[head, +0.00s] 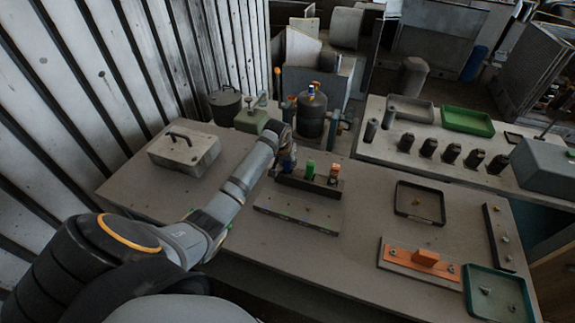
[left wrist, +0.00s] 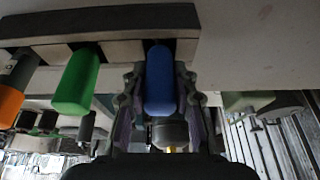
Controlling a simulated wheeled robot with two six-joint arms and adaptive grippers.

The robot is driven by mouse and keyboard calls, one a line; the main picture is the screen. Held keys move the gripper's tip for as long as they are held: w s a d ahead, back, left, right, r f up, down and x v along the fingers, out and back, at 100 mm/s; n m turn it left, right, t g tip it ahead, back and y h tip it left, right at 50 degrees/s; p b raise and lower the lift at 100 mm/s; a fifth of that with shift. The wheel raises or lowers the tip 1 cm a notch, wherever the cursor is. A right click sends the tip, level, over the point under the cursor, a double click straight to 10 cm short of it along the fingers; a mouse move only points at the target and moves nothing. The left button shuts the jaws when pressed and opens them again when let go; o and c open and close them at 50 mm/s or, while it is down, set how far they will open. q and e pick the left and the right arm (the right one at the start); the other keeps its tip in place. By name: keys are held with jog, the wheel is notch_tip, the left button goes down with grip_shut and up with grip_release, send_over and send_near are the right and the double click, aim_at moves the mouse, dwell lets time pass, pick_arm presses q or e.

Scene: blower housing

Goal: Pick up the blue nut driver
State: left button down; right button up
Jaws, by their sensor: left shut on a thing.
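The blue nut driver (left wrist: 160,80) stands in a dark holder block (left wrist: 120,28), its blue handle between my left gripper's fingers in the left wrist view. My left gripper (left wrist: 161,95) is shut on that handle. In the head view my left gripper (head: 287,160) is at the left end of the holder block (head: 318,185), and the blue handle is mostly hidden there. A green-handled driver (head: 310,170) and an orange-handled driver (head: 334,174) stand beside it in the same block. My right gripper does not show.
A labelled strip (head: 296,216) lies in front of the block. A dark tank (head: 312,114) stands behind it. A grey lidded case (head: 184,150) is at left. A black tray (head: 420,203), an orange fixture (head: 421,262) and a green tray (head: 497,296) are at right.

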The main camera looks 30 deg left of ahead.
pick_arm(q)
notch_tip(320, 180, up, 10)
jog(key=shift+b, duration=1.25)
jog(key=c, duration=1.7)
grip_release()
grip_shut()
jog(key=shift+f, duration=0.1)
